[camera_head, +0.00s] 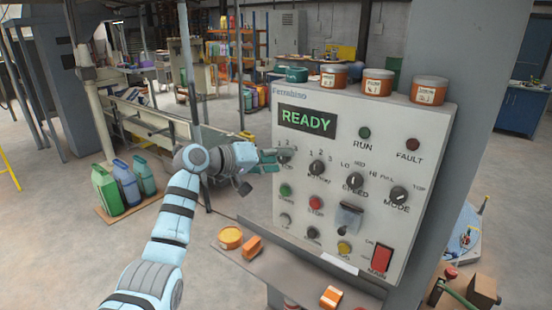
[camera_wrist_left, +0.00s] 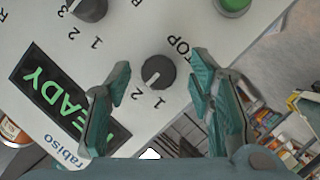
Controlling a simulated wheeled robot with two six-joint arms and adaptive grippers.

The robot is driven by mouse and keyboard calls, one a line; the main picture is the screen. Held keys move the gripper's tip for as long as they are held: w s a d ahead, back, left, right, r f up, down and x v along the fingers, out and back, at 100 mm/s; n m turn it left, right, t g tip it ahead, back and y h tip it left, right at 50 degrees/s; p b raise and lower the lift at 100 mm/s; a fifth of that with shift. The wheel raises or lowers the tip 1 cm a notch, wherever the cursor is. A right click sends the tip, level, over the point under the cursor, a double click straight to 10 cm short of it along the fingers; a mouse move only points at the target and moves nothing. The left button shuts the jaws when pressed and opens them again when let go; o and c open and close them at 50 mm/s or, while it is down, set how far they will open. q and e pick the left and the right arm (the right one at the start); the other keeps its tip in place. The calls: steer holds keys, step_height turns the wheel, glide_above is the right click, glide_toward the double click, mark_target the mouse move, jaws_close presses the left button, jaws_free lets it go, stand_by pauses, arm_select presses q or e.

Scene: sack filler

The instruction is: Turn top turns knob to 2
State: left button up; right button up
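The TOP turns knob is a dark round knob (camera_wrist_left: 158,72) with a pale pointer line, on the white control panel (camera_head: 262,207). In the left wrist view the green-grey fingers (camera_wrist_left: 160,80) stand open on either side of the knob, with gaps visible. My right gripper is not in view.
Another numbered knob (camera_head: 317,168) sits to the right, with a SPEED knob (camera_head: 354,181) and MODE knob (camera_head: 398,194) beyond. A green button (camera_head: 285,190) lies below. The display (camera_head: 307,120) reads READY. Orange jars (camera_head: 378,82) stand on top; a shelf (camera_head: 290,272) juts out below.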

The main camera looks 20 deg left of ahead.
arm_select(q)
steer(key=v, duration=1.2)
steer(key=shift+d, duration=0.1)
